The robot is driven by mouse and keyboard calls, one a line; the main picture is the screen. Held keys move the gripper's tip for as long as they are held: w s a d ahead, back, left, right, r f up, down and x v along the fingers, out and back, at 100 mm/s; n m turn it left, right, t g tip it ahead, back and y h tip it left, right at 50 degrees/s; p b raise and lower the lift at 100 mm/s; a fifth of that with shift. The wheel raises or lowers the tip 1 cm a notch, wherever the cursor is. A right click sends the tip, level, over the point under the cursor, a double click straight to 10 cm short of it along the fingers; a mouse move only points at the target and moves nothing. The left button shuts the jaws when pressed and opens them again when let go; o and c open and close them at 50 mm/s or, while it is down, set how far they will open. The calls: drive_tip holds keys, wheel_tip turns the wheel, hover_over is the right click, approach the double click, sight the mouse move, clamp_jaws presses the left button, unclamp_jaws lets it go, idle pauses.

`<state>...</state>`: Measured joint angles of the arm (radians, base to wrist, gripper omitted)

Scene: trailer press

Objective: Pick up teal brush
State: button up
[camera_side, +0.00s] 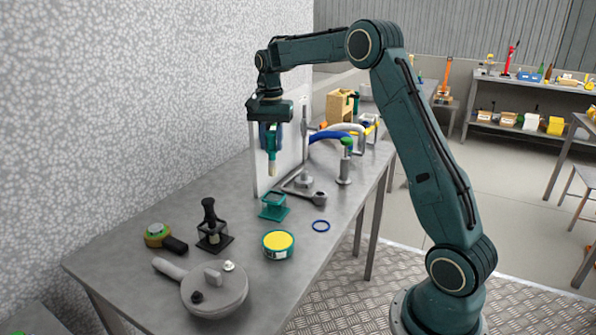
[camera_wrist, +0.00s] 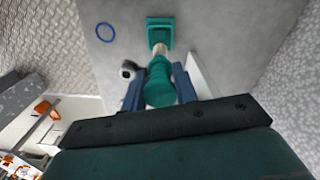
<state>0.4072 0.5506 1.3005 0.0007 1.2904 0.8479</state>
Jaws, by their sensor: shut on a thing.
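The teal brush (camera_side: 271,146) hangs upright from my gripper (camera_side: 270,130), its pale tip pointing down, above the bench. My gripper is shut on its upper part. In the wrist view, the teal brush (camera_wrist: 159,86) is between the two blue fingers of my gripper (camera_wrist: 160,88). A teal holder (camera_side: 274,206) with a square base stands on the bench below and apart from the brush in the side view. The holder (camera_wrist: 160,32) also shows past the brush tip in the wrist view.
On the grey bench (camera_side: 140,220) are a black holder with a black-handled tool (camera_side: 211,228), a yellow-topped tin (camera_side: 278,244), a blue ring (camera_side: 321,226) and a round grey pan-like thing (camera_side: 215,288). A white panel (camera_side: 265,175) and metal stand (camera_side: 304,170) are close behind the brush.

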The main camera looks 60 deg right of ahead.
wheel_tip(320, 180, up, 8)
drive_tip(key=shift+f, duration=0.25)
